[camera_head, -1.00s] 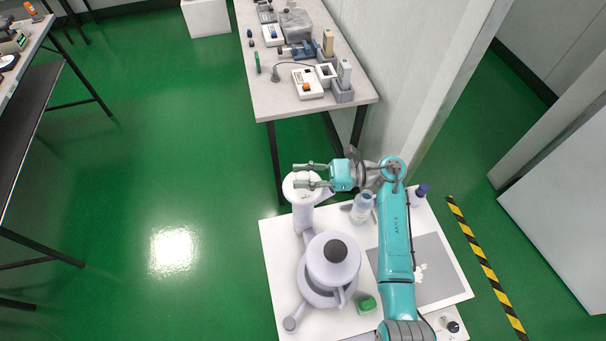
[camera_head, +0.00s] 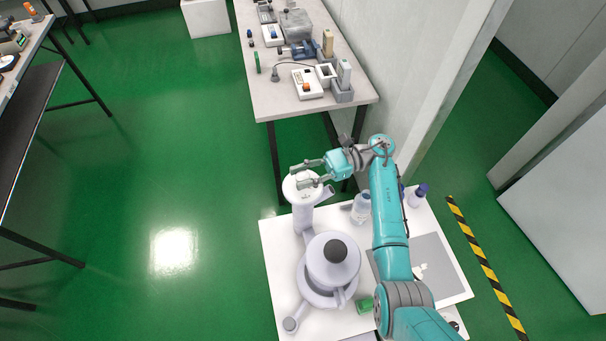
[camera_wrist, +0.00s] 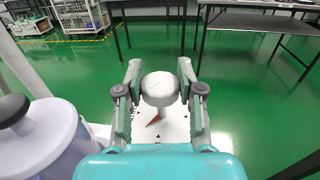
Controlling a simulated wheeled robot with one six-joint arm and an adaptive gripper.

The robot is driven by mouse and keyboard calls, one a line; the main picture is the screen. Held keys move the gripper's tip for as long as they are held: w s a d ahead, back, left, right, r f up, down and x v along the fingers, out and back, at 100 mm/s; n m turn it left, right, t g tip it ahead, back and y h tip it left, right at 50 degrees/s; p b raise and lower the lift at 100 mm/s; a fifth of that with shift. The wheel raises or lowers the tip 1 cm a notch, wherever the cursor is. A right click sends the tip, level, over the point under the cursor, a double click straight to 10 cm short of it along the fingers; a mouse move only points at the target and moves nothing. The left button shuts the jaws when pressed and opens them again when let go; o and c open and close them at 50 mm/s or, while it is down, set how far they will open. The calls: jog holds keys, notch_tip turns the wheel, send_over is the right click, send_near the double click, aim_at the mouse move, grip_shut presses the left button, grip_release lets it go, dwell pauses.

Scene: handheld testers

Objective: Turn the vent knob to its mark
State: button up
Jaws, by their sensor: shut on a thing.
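The vent knob (camera_wrist: 160,88) is a pale rounded knob in the middle of the wrist view. A red pointer (camera_wrist: 153,120) shows below it on a white dial face (camera_wrist: 174,128) with small black marks. I cannot tell whether the pointer meets a mark. My gripper (camera_wrist: 160,72) is shut on the knob, one finger on each side. In the head view my gripper (camera_head: 297,176) is at the top of the white post (camera_head: 303,216), where the knob is hard to make out.
A grey-white vessel with a black-topped lid (camera_head: 333,272) stands close to the post. A clear bottle (camera_head: 361,208), a purple-capped bottle (camera_head: 418,195) and a green-capped item (camera_head: 365,306) share the white table (camera_head: 279,268). A bench with testers (camera_head: 268,100) stands behind. Green floor is free at left.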

aim_at(303, 176)
jog(key=o, duration=1.1)
jog(key=shift+o, duration=0.2)
notch_tip(303, 176, up, 10)
jog(key=shift+f, duration=0.1)
